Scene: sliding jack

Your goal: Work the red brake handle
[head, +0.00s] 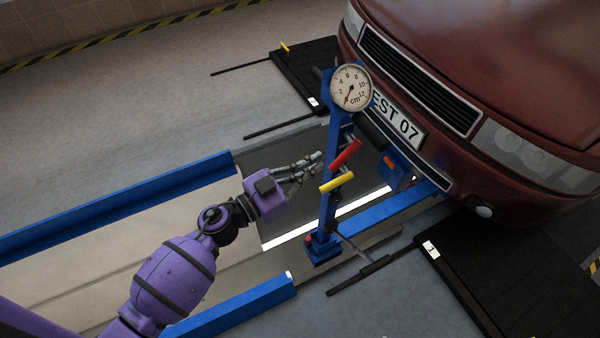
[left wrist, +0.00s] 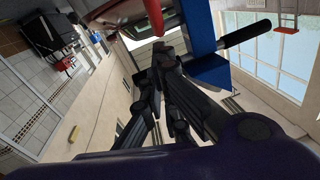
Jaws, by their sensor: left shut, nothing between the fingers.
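The red brake handle (head: 345,154) is a short red grip that slants up to the right on the blue jack post (head: 327,205). A yellow handle (head: 336,182) sits just below it. My left gripper (head: 318,164) is left of the post, its fingertips close to the post and a little left of and below the red handle. In the left wrist view, my shut, empty fingers (left wrist: 167,62) point toward the blue post (left wrist: 200,32). A red grip (left wrist: 154,16) shows above the fingertips there. I cannot tell whether the fingers touch anything. My right gripper is out of view.
A round dial gauge (head: 350,89) tops the post. A dark red car (head: 470,70) stands close on the right. Blue rails (head: 120,203) border the pit, and black ramp plates (head: 300,75) lie on the floor. A black grip (left wrist: 247,33) sticks out right of the post.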

